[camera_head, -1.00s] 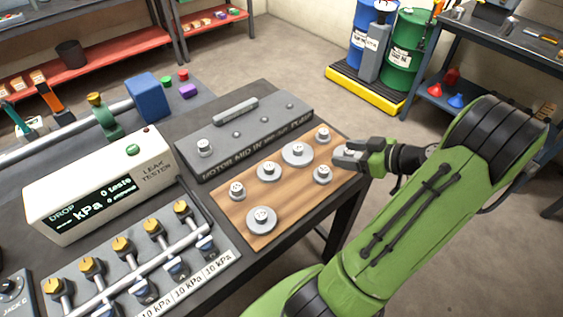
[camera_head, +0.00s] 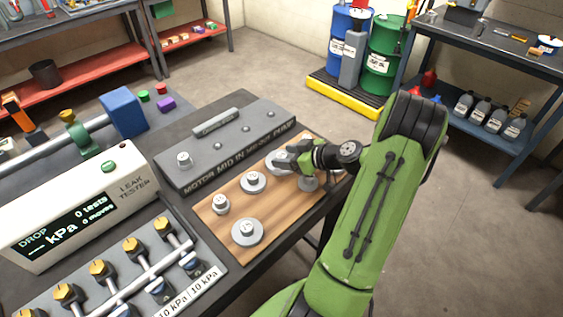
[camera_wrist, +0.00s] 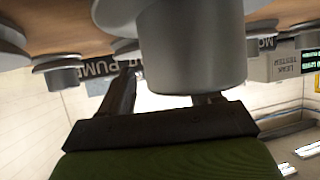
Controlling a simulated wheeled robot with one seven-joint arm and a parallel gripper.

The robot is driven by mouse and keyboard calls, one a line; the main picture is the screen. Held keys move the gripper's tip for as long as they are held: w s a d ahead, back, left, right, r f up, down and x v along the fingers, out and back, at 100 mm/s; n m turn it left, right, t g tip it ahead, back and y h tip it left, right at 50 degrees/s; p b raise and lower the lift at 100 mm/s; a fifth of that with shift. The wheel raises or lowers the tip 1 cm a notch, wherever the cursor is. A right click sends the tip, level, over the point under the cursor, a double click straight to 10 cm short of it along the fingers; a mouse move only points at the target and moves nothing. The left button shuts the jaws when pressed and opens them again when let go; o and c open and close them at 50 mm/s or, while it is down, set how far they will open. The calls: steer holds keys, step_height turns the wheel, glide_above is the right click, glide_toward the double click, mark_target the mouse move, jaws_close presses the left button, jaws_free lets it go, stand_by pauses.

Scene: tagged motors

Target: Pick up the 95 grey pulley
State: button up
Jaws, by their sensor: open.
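Several grey pulleys stand on the wooden board, including a wide one (camera_head: 247,233) at the front, another wide one (camera_head: 253,183) behind it, a small one (camera_head: 220,206) at left and one (camera_head: 308,184) below my gripper. Their tags are too small to read, so I cannot tell which is 95. My gripper (camera_head: 281,160) is open, at the board's back right, covering part of a pulley there. The wrist view is upside down; a large grey cylinder (camera_wrist: 190,45) fills its middle and hides part of one finger. I cannot tell whether it is between the fingers.
A dark motor plate (camera_head: 225,150) with small studs and one grey pulley (camera_head: 184,160) lies behind the wooden board (camera_head: 280,210). The white leak tester (camera_head: 75,205) and a row of brass-capped valves (camera_head: 130,245) stand at left. Floor is clear beyond the table's right edge.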

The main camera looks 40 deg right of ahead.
jaws_close()
